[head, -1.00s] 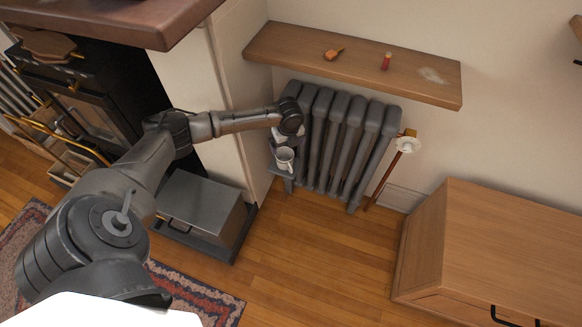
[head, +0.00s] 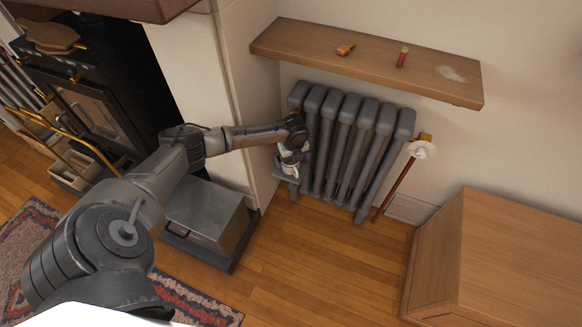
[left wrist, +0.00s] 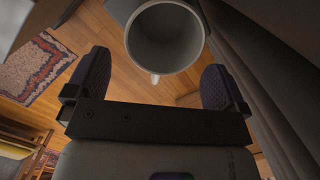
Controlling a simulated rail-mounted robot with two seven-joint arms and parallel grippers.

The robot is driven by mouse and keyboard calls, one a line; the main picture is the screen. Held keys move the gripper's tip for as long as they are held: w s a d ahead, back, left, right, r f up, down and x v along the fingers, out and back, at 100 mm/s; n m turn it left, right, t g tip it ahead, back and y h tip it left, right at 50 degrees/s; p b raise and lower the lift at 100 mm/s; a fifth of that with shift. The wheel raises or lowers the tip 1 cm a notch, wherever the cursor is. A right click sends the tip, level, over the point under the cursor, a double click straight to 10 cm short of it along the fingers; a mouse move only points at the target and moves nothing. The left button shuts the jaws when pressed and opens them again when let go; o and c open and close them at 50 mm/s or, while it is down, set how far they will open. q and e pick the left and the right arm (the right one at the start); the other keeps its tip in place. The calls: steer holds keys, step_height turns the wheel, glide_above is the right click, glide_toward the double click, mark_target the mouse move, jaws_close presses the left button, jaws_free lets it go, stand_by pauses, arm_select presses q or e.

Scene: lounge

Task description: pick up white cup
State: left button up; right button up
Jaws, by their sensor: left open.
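The white cup (left wrist: 165,38) shows in the left wrist view with its round mouth facing the camera and its handle towards the bottom of the picture. My left gripper (left wrist: 157,64) is open, with one dark finger on each side of the cup's near part; I cannot tell whether either touches it. In the head view the gripper (head: 291,155) is just above the cup (head: 289,170), hiding most of it. The cup is beside the left end of the radiator, on a small low support. My right gripper is not in view.
The grey radiator (head: 345,145) stands close to the right of the gripper, under a wooden shelf (head: 365,62). A pale wall corner is close on the left. A metal box (head: 205,210) stands on the floor, and a wooden cabinet (head: 490,255) is at the right.

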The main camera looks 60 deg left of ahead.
mark_target(292, 167)
arm_select(q)
steer(key=f+b, duration=0.2)
steer(key=f, duration=0.1)
steer(key=f+b, duration=0.2)
steer(key=shift+w+a, duration=0.15)
steer(key=shift+a, duration=0.15)
steer(key=shift+c, duration=0.2)
steer(key=shift+r, duration=0.1)
steer(key=c, duration=1.1)
